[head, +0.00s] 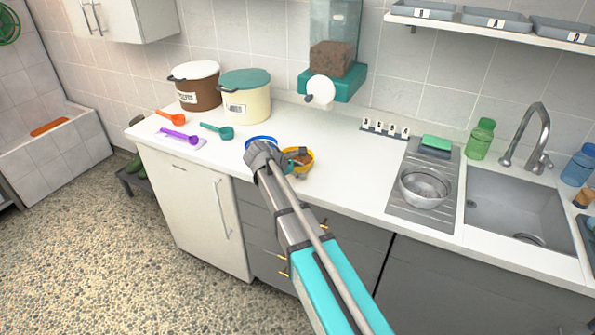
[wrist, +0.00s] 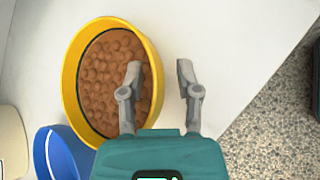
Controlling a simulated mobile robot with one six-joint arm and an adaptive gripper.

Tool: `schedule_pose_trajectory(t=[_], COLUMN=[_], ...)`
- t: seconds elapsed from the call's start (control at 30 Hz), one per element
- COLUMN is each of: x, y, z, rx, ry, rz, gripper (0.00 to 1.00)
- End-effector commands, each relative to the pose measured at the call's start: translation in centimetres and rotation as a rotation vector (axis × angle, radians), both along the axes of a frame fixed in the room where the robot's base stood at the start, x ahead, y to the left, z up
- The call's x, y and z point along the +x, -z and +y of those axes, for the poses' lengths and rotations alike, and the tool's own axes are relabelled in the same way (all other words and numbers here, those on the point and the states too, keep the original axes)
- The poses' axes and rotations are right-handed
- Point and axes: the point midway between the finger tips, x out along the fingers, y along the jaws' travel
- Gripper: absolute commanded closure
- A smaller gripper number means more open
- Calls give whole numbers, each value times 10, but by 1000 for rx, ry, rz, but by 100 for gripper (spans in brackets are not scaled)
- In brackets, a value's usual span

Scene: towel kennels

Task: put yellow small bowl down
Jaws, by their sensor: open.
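The yellow small bowl (head: 309,165) stands on the white counter, just right of my gripper in the head view. In the wrist view the yellow bowl (wrist: 69,88) is full of round brown pieces. My gripper (wrist: 158,75) is open, with one finger over the bowl's inside and the other outside its rim. The rim lies between the fingers. I cannot tell whether either finger touches it.
A blue bowl (head: 261,139) stands close beside the yellow one; it also shows in the wrist view (wrist: 60,158). A food dispenser (head: 330,85) hangs behind. Scoops (head: 178,136) lie left. A steel bowl (head: 424,188) stands right by the sink. Counter between is clear.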

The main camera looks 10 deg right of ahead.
Motion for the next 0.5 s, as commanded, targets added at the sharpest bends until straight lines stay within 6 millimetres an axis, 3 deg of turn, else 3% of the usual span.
schedule_pose_trajectory(t=[0.3, 0.5], x=[0, -5], y=[-5, -16], z=[0, 12], rx=[0, 0], ry=[0, -1], rz=[0, -1], gripper=[57, 57])
